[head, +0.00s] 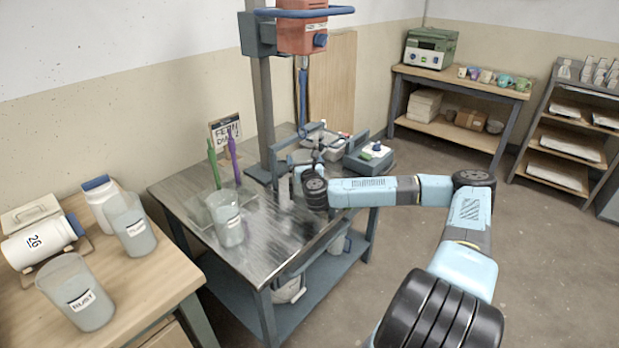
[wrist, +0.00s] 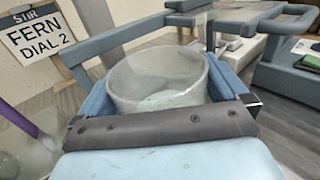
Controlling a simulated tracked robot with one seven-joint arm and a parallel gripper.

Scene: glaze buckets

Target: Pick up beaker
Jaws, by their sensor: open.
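A clear, open-topped beaker (wrist: 160,85) shows in the wrist view, upright, with pale contents low inside. My gripper (wrist: 163,90) is open, with blue fingers on either side of the beaker. I cannot tell whether they touch it. In the head view my gripper (head: 291,180) is low over the metal-topped table (head: 185,190), near the mixer column. Another labelled beaker (head: 230,232) stands to the left on the same table, by green and purple sticks.
A sign reading "STIR FERN DIAL 2" (wrist: 35,35) stands behind. The mixer column (head: 263,110) rises close to my gripper, with a red mixer head (head: 302,35) above. Several containers, including a RUST beaker (head: 75,295), stand on the wooden table (head: 150,290). A scale-like device (head: 368,160) sits at right.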

